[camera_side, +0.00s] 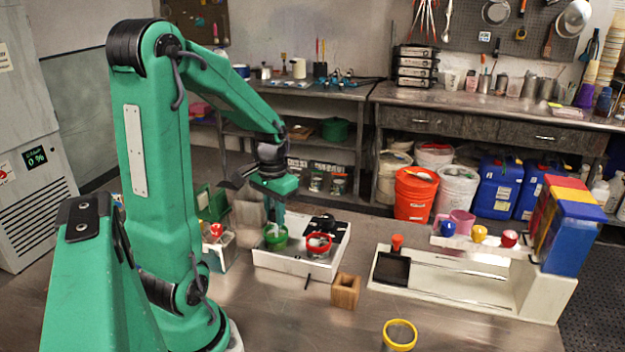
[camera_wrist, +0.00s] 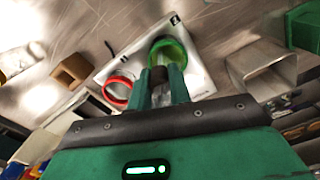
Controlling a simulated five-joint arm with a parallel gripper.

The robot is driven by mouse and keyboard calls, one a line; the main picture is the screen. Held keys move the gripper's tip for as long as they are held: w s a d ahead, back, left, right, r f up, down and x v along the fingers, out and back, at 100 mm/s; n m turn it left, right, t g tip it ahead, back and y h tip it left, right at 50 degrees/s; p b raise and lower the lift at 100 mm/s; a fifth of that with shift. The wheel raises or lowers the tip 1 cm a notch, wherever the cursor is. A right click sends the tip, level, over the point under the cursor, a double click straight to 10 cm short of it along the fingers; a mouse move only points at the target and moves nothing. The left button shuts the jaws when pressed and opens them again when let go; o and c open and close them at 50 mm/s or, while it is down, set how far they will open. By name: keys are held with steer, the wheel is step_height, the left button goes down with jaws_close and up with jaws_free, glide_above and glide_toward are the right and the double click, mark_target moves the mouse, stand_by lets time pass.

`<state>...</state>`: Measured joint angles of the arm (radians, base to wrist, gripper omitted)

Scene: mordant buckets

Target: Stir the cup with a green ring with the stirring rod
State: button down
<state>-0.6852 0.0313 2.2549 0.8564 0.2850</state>
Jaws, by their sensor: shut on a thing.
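The cup with a green ring (camera_side: 275,238) stands on the left part of a white tray (camera_side: 285,265). It also shows in the wrist view (camera_wrist: 181,46), just beyond my fingertips. My gripper (camera_side: 276,212) points down over this cup, its fingertips at or just above the rim. In the wrist view, my two green fingers (camera_wrist: 163,80) are close together. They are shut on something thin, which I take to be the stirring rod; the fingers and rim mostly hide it. I cannot tell how deep it reaches into the cup.
A cup with a red ring (camera_side: 318,247) stands close to the right on the same tray. A wooden block with a hole (camera_side: 345,291) and a yellow-ringed cup (camera_side: 399,335) stand nearer the front. A white rack (camera_side: 470,280) is at the right.

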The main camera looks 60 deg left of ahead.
steer(key=shift+a, duration=0.15)
steer(key=shift+w+a, duration=0.15)
steer(key=shift+a, duration=0.35)
steer(key=shift+r, duration=0.15)
step_height(320, 180, up, 7)
stand_by(1.7)
steer(key=shift+r, duration=0.25)
stand_by(2.2)
steer(key=shift+r, duration=1.35)
steer(key=shift+w, duration=0.1)
